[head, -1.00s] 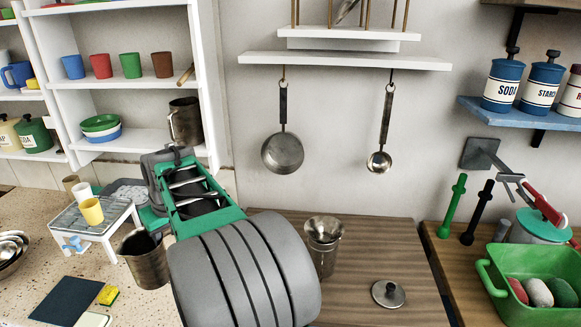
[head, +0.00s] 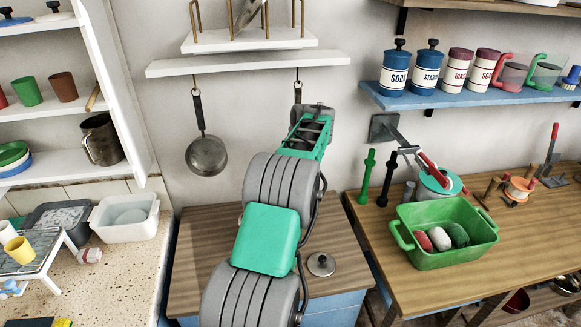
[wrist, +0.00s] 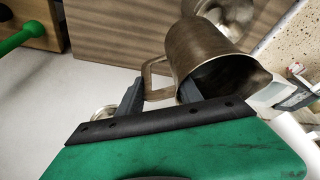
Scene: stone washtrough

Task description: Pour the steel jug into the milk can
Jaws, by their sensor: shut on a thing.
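The steel jug (wrist: 197,52) is in the wrist view, a dark metal vessel with a squared handle and its dark mouth towards the lower right. My gripper (wrist: 158,92) is shut on the jug's handle. In the head view my gripper (head: 314,110) is at the far end of my arm, in front of the wall; its fingers and the jug are hidden there. A round steel shape (wrist: 230,14) partly behind the jug in the wrist view looks like the milk can. In the head view my arm hides the can. How far the jug is tilted I cannot tell.
A steel lid (head: 321,264) lies on the wooden counter (head: 205,240). A pan (head: 206,156) hangs on the wall left of my arm. A green basin (head: 445,255) and two upright pegs stand to the right. Another metal jug (head: 101,140) is on the left shelf.

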